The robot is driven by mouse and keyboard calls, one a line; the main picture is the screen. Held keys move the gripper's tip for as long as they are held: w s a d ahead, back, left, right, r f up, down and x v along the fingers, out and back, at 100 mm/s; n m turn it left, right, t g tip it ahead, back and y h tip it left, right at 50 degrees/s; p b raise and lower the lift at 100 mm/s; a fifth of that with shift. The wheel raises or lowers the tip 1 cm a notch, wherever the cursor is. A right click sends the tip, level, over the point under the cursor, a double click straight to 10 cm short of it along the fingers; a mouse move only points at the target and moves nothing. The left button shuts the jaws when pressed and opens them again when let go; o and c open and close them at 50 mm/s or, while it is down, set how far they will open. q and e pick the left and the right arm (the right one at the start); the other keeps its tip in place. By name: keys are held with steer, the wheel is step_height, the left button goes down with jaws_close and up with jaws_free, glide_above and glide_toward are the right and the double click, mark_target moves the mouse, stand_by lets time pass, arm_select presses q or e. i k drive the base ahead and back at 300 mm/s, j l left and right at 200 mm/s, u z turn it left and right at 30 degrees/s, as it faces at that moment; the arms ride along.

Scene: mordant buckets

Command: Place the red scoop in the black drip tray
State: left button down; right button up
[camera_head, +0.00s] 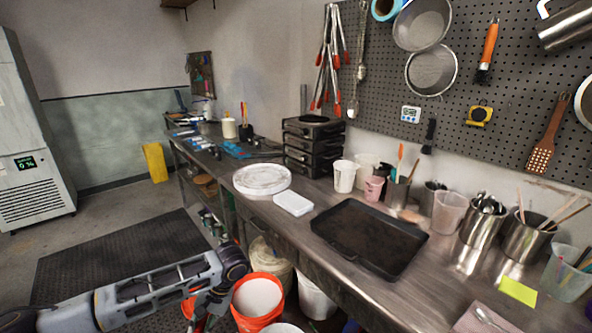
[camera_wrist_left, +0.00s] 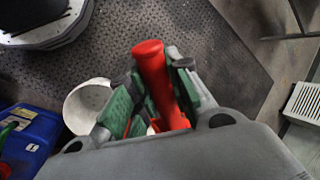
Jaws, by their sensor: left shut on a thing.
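The red scoop (camera_wrist_left: 151,62) is in my left gripper (camera_wrist_left: 153,88), which is shut on it between green-padded fingers in the left wrist view. Its red handle sticks up past the fingertips; its lower part is mostly hidden by the gripper. In the head view my left arm comes in low from the left, below and in front of the counter, beside an orange bucket. The black drip tray (camera_head: 368,238) lies flat and empty on the counter, to the right of and above my left arm. My right gripper is not in view.
The orange bucket (camera_head: 258,299) and other buckets stand below the counter edge. A white round lid (camera_head: 262,180) and a white block (camera_head: 292,203) lie left of the tray. Cups and steel containers (camera_head: 482,222) stand behind and right of it.

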mark_target(370, 240)
steer(key=j+z, duration=0.4)
steer(key=k+j+z, duration=0.15)
steer(key=z, duration=0.2)
steer(key=k+j+z, duration=0.15)
steer(key=j+z, duration=0.25)
